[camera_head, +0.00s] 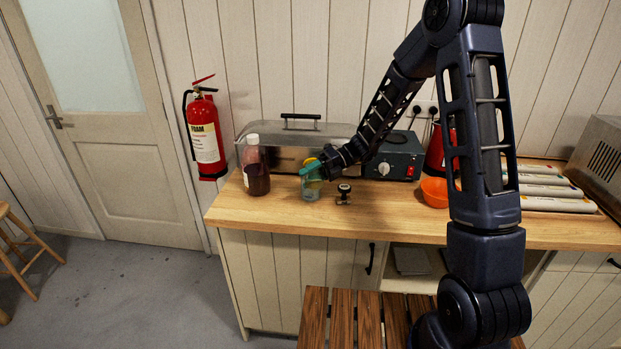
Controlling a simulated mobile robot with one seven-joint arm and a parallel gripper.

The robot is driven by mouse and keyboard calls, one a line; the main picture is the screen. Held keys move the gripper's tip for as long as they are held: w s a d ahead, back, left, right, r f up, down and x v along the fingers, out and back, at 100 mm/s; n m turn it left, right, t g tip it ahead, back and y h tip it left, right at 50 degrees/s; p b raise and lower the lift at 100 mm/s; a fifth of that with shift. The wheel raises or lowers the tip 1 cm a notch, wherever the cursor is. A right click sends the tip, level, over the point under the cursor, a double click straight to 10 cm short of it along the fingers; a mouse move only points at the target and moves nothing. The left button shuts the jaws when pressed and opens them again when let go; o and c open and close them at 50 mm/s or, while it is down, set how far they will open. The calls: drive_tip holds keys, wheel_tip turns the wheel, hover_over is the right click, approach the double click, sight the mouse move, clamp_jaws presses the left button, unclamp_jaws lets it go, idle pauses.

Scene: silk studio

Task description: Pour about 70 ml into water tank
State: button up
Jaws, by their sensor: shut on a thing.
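My gripper (312,168), with teal fingertips, is at the left part of the wooden counter. It is shut on a small clear, bluish vessel (311,190), gripping near its upper part. The vessel looks upright, at or just above the counter; I cannot tell if it touches. A yellowish patch shows by the fingers; what it is, I cannot tell. No water tank can be singled out for sure. A long translucent box (262,133) with a black handle on top stands behind the gripper, partly hidden by it. The liquid level in the vessel is too small to read.
A dark red bottle (256,172) with a white cap stands left of the vessel. A small black knobbed object (344,193) is close on its right. A grey control box (396,160), an orange bowl (434,192) and pale rolls (545,190) lie farther right. The counter's (285,215) front strip is clear.

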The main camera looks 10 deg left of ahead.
drive_tip(key=shift+w+r+m, duration=0.2)
drive_tip(key=shift+r+m, duration=0.15)
drive_tip(key=shift+m, duration=0.05)
idle(0.8)
drive_tip(key=shift+s+r+g, duration=0.15)
drive_tip(key=shift+s+g, duration=0.05)
drive_tip(key=shift+g, duration=0.2)
drive_tip(key=shift+r+m, duration=0.2)
drive_tip(key=shift+m, duration=0.3)
drive_tip(key=shift+s+d+f+n+t, duration=0.1)
drive_tip(key=shift+s+f+n+t, duration=0.3)
drive_tip(key=shift+s+f+n, duration=0.3)
drive_tip(key=shift+w+f+n+t, duration=0.2)
drive_tip(key=shift+f+n+t, duration=0.1)
drive_tip(key=shift+n, duration=0.3)
drive_tip(key=shift+w+r+n+t, duration=0.3)
drive_tip(key=shift+r+n+t, duration=0.3)
drive_tip(key=shift+n+t, duration=0.45)
drive_tip(key=shift+f+n, duration=0.1)
drive_tip(key=shift+n, duration=0.15)
idle(0.6)
